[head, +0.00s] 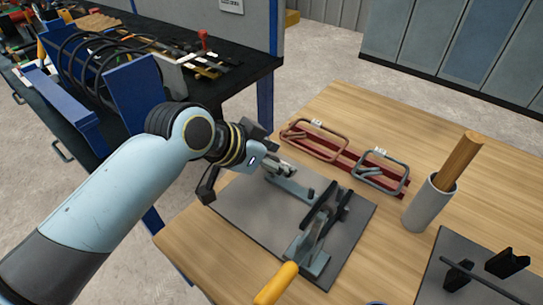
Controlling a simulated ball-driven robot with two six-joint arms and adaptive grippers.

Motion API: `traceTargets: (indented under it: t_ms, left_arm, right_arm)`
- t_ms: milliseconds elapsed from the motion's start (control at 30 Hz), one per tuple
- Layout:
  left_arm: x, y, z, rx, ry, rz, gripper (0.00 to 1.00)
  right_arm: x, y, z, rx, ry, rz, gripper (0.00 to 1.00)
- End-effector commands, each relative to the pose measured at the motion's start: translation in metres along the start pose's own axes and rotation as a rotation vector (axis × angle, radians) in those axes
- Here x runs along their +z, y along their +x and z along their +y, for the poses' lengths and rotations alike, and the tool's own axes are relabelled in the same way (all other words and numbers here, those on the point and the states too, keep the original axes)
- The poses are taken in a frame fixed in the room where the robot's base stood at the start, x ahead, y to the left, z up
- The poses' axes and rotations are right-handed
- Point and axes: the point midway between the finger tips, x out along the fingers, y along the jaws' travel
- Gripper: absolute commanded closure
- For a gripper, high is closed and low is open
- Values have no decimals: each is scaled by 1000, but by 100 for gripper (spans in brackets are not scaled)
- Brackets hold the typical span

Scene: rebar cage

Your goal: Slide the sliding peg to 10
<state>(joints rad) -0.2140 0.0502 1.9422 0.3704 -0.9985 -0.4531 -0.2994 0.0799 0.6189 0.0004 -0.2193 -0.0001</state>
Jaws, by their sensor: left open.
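My left gripper (244,170) reaches in from the left and hangs over the far left part of a grey plate (340,205) on the wooden table. It is open, with one dark finger out to the left, and I see nothing between its fingers. Just right of it is a small grey-green metal fixture (288,184), partly covered by the gripper. A bending tool (318,228) with dark upright bars and a yellow handle (277,284) stands on the plate's near right part. I cannot make out the sliding peg or any number marks. My right gripper is not in view.
Two bent rebar loops (316,140) with small tags lie on a red rack (345,160) behind the plate. A grey cup (428,203) holds a wooden rod (461,158). A dark mat (448,250) at the right carries black holders (507,263). A cluttered black workbench (235,75) stands behind.

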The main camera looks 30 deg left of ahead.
Motion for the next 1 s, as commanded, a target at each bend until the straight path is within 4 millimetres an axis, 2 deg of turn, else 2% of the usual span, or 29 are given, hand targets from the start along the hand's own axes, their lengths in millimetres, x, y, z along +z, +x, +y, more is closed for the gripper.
traceTargets:
  t_ms: [167,400,600,767,1000]
  left_arm:
    - [0,-21,-1,-2,3,0,53]
    - [1,-75,-1,-2,7,-1,53]
    - [1,-108,0,0,4,-2,53]
    - [0,-118,1,2,0,-1,53]
    - [0,-118,1,3,-1,0,53]
  right_arm:
    - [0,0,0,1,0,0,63]
    - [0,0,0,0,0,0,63]
    - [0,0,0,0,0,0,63]
    - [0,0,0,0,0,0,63]
    - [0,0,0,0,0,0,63]
